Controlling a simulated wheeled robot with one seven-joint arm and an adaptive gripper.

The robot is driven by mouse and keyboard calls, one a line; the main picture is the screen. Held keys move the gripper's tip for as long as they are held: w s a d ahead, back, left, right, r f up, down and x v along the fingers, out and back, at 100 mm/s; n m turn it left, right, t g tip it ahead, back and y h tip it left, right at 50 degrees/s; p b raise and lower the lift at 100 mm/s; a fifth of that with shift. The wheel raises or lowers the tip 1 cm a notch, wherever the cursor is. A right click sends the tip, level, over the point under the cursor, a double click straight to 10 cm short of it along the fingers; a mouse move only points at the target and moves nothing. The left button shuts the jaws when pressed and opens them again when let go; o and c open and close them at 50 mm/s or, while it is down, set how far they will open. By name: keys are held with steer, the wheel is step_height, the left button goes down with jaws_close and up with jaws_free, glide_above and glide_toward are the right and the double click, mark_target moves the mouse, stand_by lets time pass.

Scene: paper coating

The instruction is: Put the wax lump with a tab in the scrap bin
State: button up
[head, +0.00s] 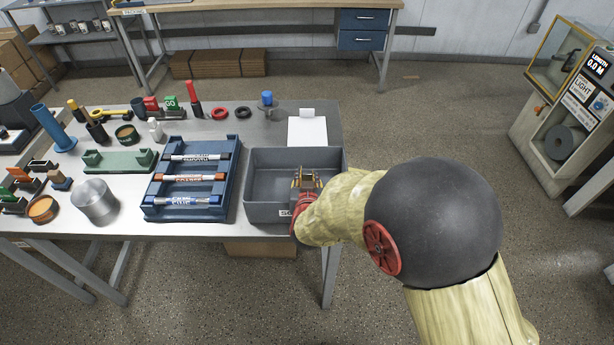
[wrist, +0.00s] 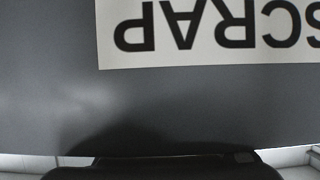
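The scrap bin (head: 265,211) is a dark grey open box at the right end of the table. Its white SCRAP label (wrist: 210,25) fills the top of the wrist view upside down, very close. My gripper (head: 307,174) is at the bin's front right in the head view, seen over its opening. The fingers are small there, and I cannot tell whether they are open or shut. I cannot make out a wax lump with a tab in either view; the bin's inside is partly hidden by my arm.
A blue rack (head: 150,206) with several labelled tubes stands left of the bin. A white sheet (head: 307,132) lies behind it. A metal cylinder (head: 94,200), a green stand (head: 120,160) and small tools crowd the left.

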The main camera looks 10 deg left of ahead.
steer(key=o, duration=0.4)
steer(key=shift+r, duration=0.25)
steer(key=p+v, duration=0.3)
steer(key=v, duration=0.9)
steer(key=shift+f, duration=0.15)
